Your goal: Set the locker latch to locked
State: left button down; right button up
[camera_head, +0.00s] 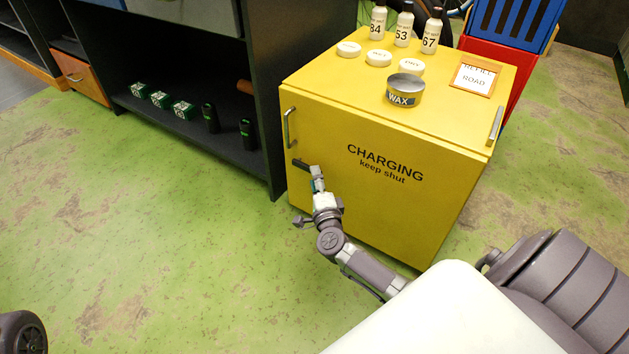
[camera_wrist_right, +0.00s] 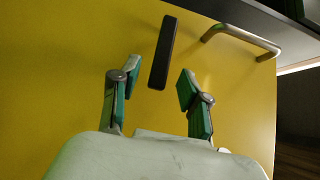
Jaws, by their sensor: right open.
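The yellow locker (camera_head: 400,205) has a front marked "CHARGING keep shut". Its latch (camera_head: 301,164) is a short black bar low at the left of that front, beneath a metal handle (camera_head: 290,127). In the head view the latch lies near level, sloping slightly. In the right wrist view the latch (camera_wrist_right: 163,52) is whole, just beyond the fingertips, and the handle (camera_wrist_right: 241,40) is to its right. My right gripper (camera_head: 317,174) is in front of the locker at the latch's right end. Its fingers (camera_wrist_right: 155,84) are open with nothing between them. My left gripper is out of view.
On the locker top are a wax tin (camera_head: 406,90), white discs (camera_head: 379,58), numbered bottles (camera_head: 403,28) and a framed card (camera_head: 475,77). A second handle (camera_head: 495,125) is at the right edge. A dark shelf (camera_head: 230,145) stands left.

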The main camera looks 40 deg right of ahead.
jog(key=shift+x, duration=0.8)
grip_shut()
